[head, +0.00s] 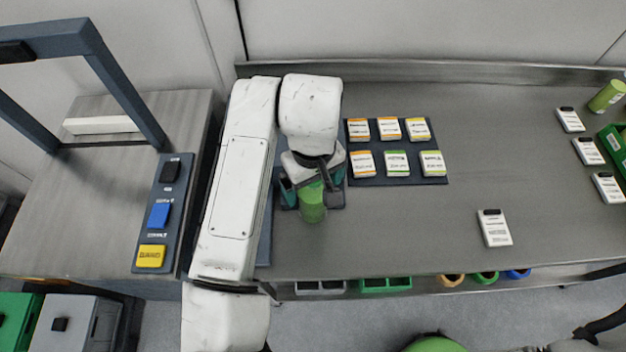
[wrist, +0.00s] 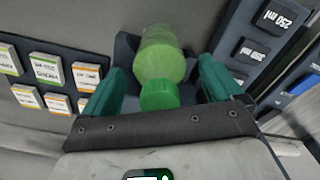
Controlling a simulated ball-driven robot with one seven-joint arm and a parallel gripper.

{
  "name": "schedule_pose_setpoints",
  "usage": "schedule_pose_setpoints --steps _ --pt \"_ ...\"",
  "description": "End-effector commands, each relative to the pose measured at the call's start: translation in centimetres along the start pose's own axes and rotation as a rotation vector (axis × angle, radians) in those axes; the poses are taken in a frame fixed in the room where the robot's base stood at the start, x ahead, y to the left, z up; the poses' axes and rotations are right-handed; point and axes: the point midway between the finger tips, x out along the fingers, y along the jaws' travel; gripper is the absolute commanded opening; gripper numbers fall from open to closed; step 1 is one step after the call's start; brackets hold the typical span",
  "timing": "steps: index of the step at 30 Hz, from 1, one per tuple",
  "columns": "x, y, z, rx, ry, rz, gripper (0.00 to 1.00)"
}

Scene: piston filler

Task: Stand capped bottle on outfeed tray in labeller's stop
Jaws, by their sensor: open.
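A green bottle with a green cap (head: 312,205) stands on the bench under my gripper in the head view. In the wrist view the bottle (wrist: 160,52) is between my open fingers, its cap nearest the camera. My gripper (wrist: 160,88) has teal fingers, one on each side of the bottle, with a gap showing at each. In the head view my gripper (head: 312,182) partly hides the bottle and a dark holder (head: 338,196) around it. I cannot tell whether this holder is the labeller's stop. I cannot identify the outfeed tray; my arm covers much there.
A dark board (head: 400,174) with several label tiles lies right of the gripper. White cards (head: 494,228), a green bin (head: 615,142) and another green bottle (head: 607,96) are farther right. A button panel (head: 163,213) and dark frame (head: 122,90) stand left.

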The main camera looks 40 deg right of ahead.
Motion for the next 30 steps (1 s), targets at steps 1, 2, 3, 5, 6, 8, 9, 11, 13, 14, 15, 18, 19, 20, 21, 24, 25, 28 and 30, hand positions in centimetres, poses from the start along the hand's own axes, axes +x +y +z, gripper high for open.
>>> schedule_pose_setpoints --steps 1,2,3,5,6,8,9,11,13,14,15,18,19,20,21,24,25,28,30 --pt "-0.4 0.0 0.0 0.001 0.001 -0.001 0.93" --pt "-0.5 0.0 0.0 0.001 0.001 -0.001 0.93" --pt "-0.8 0.0 -0.1 0.001 0.003 0.000 0.93" --pt "-1.6 0.1 -0.1 0.002 0.003 0.001 0.93" --pt "-2.3 0.0 -0.1 0.002 0.003 0.001 0.93" --pt "-3.4 0.0 -0.1 0.003 0.004 -0.001 0.93" --pt "-4.3 0.1 -0.1 0.003 0.004 0.000 0.93" --pt "-5.6 0.0 -0.1 0.003 0.005 -0.001 0.93" --pt "-7.1 0.1 -0.1 0.003 0.005 -0.001 0.93" --pt "-7.7 0.1 -0.1 0.003 0.003 0.000 0.93" --pt "-8.4 0.1 -0.1 0.002 0.004 0.000 0.93" --pt "-10.2 -0.1 -0.1 0.003 0.003 -0.004 0.93" --pt "-10.6 -0.1 -0.1 0.002 0.003 -0.003 0.93" --pt "-10.9 -0.1 -0.1 0.002 0.002 -0.003 0.93" --pt "-11.3 -0.1 -0.1 0.001 0.003 -0.003 0.93" --pt "-12.0 0.0 0.0 0.001 0.001 -0.001 0.93" --pt "-12.1 0.0 0.0 0.000 0.001 -0.001 0.93" --pt "-12.3 0.0 0.0 0.000 0.001 -0.001 0.93" --pt "-12.3 0.0 0.0 0.000 0.000 -0.001 0.93"
